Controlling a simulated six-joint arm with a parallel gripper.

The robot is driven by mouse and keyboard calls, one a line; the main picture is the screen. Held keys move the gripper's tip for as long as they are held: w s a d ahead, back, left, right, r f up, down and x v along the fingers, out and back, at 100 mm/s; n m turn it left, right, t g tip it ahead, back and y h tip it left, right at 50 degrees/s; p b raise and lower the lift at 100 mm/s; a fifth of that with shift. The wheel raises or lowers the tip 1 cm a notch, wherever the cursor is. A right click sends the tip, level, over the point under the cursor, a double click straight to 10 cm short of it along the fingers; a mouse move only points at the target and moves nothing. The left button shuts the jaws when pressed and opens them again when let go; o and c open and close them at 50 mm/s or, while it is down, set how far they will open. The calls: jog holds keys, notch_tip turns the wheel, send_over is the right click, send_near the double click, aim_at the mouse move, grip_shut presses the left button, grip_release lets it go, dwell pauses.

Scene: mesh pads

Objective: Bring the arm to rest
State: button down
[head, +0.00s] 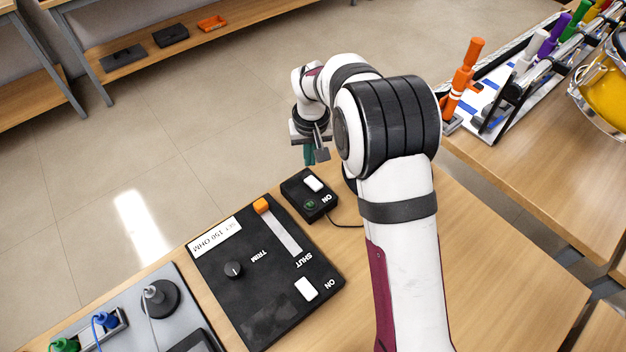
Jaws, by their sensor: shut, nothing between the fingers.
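My arm reaches up from the lower right of the head view and bends over to the left at its top. My gripper (311,153) hangs at the arm's end, pointing down, with green at its fingertips. It is shut and holds nothing. It is up and to the left of a small black switch box (309,196) with a white rocker and a round green spot. I cannot tell its exact height above the bench.
A black panel (265,275) with an orange-capped slider, knob and white rocker lies on the wooden bench (500,290). A grey unit (135,312) with blue and green plugs is at lower left. A rack of coloured handles (520,60) stands at upper right. Open floor lies beyond.

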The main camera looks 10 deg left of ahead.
jog(key=shift+r, duration=0.75)
jog(key=s+d+r+m, duration=0.3)
jog(key=s+d+r, duration=0.55)
jog(key=s, duration=0.25)
jog(key=s+d+m+g, duration=0.1)
jog(key=s+d+m, duration=0.1)
jog(key=s, duration=0.9)
jog(key=s+d+r+m+g+y, duration=0.1)
jog(key=s+d+m, duration=0.1)
jog(key=s, duration=1)
jog(key=shift+s+m, duration=0.15)
jog(key=shift+m, duration=0.65)
jog(key=shift+d+r, duration=0.1)
